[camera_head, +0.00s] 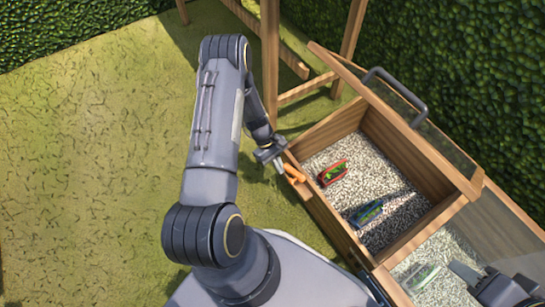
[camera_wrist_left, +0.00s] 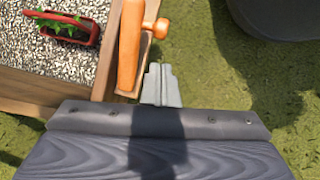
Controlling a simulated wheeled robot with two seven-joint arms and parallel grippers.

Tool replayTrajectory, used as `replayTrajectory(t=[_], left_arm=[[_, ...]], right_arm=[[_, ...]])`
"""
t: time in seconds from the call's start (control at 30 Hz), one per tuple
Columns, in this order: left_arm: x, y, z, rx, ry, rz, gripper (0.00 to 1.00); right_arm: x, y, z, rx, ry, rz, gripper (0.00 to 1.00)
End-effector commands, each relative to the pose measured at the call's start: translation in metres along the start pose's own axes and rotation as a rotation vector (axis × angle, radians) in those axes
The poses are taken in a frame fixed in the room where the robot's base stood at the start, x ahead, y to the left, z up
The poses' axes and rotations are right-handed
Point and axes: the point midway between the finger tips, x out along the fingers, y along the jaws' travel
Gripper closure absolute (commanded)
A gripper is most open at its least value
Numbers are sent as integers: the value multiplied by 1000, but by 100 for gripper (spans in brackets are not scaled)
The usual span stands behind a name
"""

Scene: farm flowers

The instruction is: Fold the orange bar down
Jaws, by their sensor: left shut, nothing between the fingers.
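The orange bar (camera_head: 295,172) is on the near-left outer edge of the wooden planter box, next to my left gripper (camera_head: 281,168). In the left wrist view the orange bar (camera_wrist_left: 130,48) runs lengthwise along the box's wooden edge, with a short orange knob (camera_wrist_left: 157,28) on its right side. My left gripper (camera_wrist_left: 161,86) is shut and empty, its tips just right of the bar's lower end; I cannot tell if they touch it. My right gripper (camera_head: 468,275) is at the lower right over the second compartment, partly cut off; its jaws are unclear.
The wooden planter box (camera_head: 325,215) holds gravel with a red pot (camera_head: 333,173) and a blue pot (camera_head: 367,213). A green pot (camera_head: 421,277) sits in the second compartment. A framed clear lid with a grey handle (camera_head: 396,90) stands raised behind. Grass at left is free.

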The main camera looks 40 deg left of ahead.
Motion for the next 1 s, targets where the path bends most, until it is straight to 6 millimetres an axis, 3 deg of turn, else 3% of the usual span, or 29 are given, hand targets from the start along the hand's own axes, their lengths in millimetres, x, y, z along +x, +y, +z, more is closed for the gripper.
replayTrajectory(t=[0.23,1.0], left_arm=[[17,0,18,1,1,1,100],[23,-1,24,12,79,9,100]], right_arm=[[7,3,4,0,0,0,64],[5,2,2,0,0,0,64]])
